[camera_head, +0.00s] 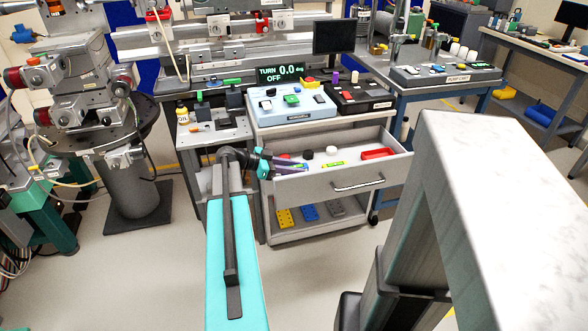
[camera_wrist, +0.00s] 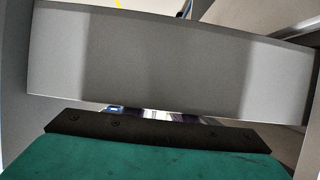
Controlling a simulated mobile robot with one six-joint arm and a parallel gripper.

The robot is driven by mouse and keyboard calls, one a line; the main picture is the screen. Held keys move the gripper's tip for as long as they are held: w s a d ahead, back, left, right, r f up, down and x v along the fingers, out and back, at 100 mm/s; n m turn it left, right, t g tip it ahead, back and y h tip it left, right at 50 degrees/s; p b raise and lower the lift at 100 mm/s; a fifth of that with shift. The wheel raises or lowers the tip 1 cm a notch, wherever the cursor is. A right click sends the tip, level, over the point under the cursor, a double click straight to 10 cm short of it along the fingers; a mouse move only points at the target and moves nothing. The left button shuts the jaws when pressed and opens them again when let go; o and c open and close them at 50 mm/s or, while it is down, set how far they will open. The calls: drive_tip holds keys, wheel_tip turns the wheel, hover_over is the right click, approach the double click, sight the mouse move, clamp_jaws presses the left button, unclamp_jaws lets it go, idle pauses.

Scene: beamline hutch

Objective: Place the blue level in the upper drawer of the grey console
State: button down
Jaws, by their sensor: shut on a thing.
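The grey console (camera_head: 262,204) stands in the middle of the head view, with its upper drawer (camera_head: 330,184) pulled out. My gripper (camera_head: 275,166) is at the drawer's left end, over its rim. It is shut on a slim blue-purple thing, which looks like the blue level (camera_head: 291,168) and reaches over the drawer's inside. In the wrist view only a thin strip of the level (camera_wrist: 172,116) shows beyond a dark finger; the rest is hidden. A broad grey panel (camera_wrist: 160,60), probably the drawer's front, fills that view beyond it. I cannot tell whether the level touches the drawer floor.
The drawer also holds a red tray (camera_head: 377,154), a green-yellow item (camera_head: 333,164) and black and white round pieces. A lower shelf below carries yellow, blue and grey blocks. Control boxes (camera_head: 291,103) stand on the console top. A side table (camera_head: 213,130) is close on the left.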

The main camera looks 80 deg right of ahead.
drive_tip(key=shift+f, duration=0.15)
drive_tip(key=c, duration=1.5)
unclamp_jaws()
drive_tip(key=shift+f, duration=0.1)
drive_tip(key=shift+o, duration=0.2)
drive_tip(key=shift+r+p, duration=0.75)
drive_tip(key=shift+p, duration=0.15)
drive_tip(key=v, duration=1.2)
